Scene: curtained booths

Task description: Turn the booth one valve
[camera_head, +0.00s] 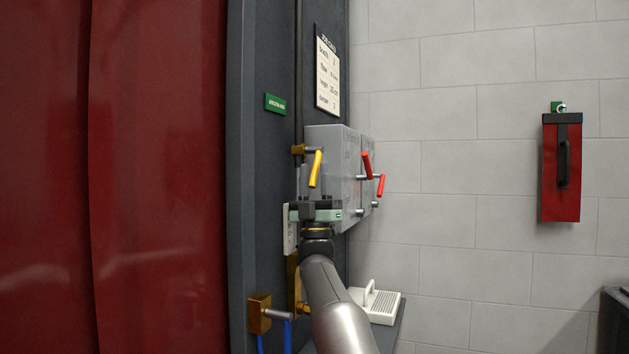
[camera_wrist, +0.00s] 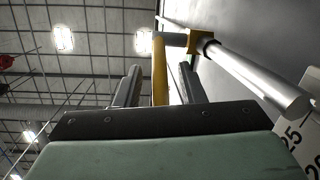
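A yellow valve handle (camera_head: 316,168) hangs down, slightly tilted, from a brass valve body (camera_head: 299,150) on the dark booth panel. In the wrist view the yellow handle (camera_wrist: 160,72) shows between the two fingers of my gripper (camera_wrist: 160,84). The fingers are apart, with a gap on each side of the handle; no grip shows. In the head view my gripper (camera_head: 315,207) is just below the handle's lower end, and its fingers are largely hidden. A lower brass valve (camera_head: 259,314) with a blue handle (camera_head: 287,335) is at the bottom left.
Grey boxes with red handles (camera_head: 367,164) stand right behind the yellow handle. A metal rod (camera_wrist: 255,75) runs close right of the fingers in the wrist view. A white slotted item (camera_head: 382,306) lies on a low ledge.

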